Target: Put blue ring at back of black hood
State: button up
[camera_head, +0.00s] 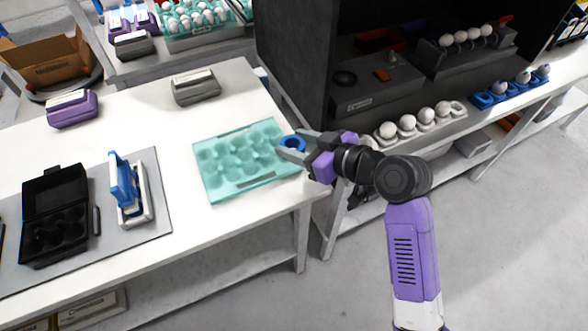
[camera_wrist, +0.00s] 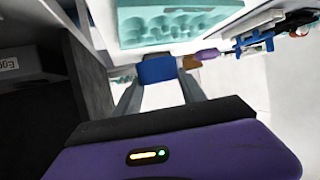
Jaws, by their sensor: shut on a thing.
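A blue ring (camera_head: 287,140) is held between the fingertips of my gripper (camera_head: 292,147), above the right edge of the teal egg tray (camera_head: 220,192). The ring also shows as a blue block shape (camera_wrist: 157,69) between the fingers in the wrist view, seen edge-on. My gripper is shut on it. The black hood (camera_head: 290,55) stands at the upper right, open at the front, to the right of and behind my gripper. The hood's deep back is too dark to make out.
White eggs (camera_head: 407,122) stand in a pale holder along the hood's front shelf edge. Blue holders (camera_head: 485,100) with eggs are further right. The white table (camera_head: 250,95) carries a black egg carton (camera_head: 55,205) and a blue-and-white device (camera_head: 122,185). Grey floor is clear at right.

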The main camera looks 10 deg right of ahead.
aim_at(296, 181)
notch_tip(296, 181, down, 10)
jog(key=shift+f, duration=0.2)
jog(key=shift+f, duration=0.2)
dwell(0.3)
jog(key=o, duration=1.3)
jog(key=shift+r, duration=0.1)
jog(key=shift+o, duration=0.2)
jog(key=shift+r, duration=0.15)
jog(key=b+v, duration=0.1)
jog(key=v, duration=1.1)
jog(key=shift+s, duration=0.1)
